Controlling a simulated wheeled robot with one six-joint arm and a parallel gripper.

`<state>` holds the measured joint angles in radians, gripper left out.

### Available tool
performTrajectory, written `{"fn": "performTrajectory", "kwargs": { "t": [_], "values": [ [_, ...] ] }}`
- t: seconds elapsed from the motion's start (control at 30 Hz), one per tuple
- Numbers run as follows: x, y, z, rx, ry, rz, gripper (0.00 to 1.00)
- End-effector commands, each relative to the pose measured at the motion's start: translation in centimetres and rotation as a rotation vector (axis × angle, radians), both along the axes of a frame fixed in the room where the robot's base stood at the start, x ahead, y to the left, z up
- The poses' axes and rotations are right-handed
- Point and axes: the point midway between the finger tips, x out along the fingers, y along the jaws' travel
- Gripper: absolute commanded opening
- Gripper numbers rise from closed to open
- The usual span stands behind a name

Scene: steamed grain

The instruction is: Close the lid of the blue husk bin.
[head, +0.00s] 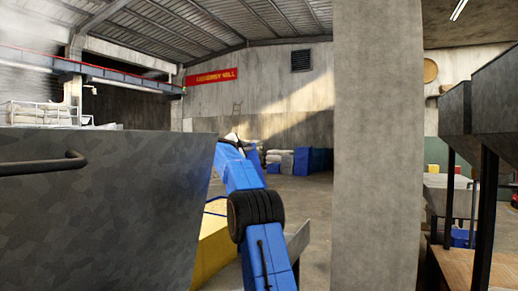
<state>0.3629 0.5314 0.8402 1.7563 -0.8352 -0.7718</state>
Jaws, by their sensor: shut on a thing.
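I cannot clearly make out the blue husk bin or its lid in the head view. Blue box-like shapes (312,161) stand far back by the wall, too small to tell what they are. Another small blue object (462,238) sits low on the right, partly hidden behind dark posts. My blue arm with a black ribbed joint rises from the bottom centre and leans up to the left. Its far end passes by the edge of a large grey hopper, and my gripper is not visible.
The large grey metal hopper (110,215) with a dark handle (45,165) fills the left. A yellow container (213,250) stands behind it. A concrete pillar (376,150) blocks the centre right. Dark hoppers on posts (495,100) stand at right. Open floor (305,195) lies beyond my arm.

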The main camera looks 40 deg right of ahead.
Motion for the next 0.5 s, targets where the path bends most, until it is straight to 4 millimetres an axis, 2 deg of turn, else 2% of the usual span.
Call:
{"fn": "performTrajectory", "kwargs": {
  "t": [0.03, 0.2, 0.5],
  "values": [
    [1.5, 0.5, -0.7, -0.01, 0.035, 0.003, 0.0],
    [4.6, 1.8, -1.7, -0.052, 0.139, 0.002, 0.0],
    [8.4, 3.3, -3.5, -0.105, 0.271, -0.001, 0.0]
  ]
}}
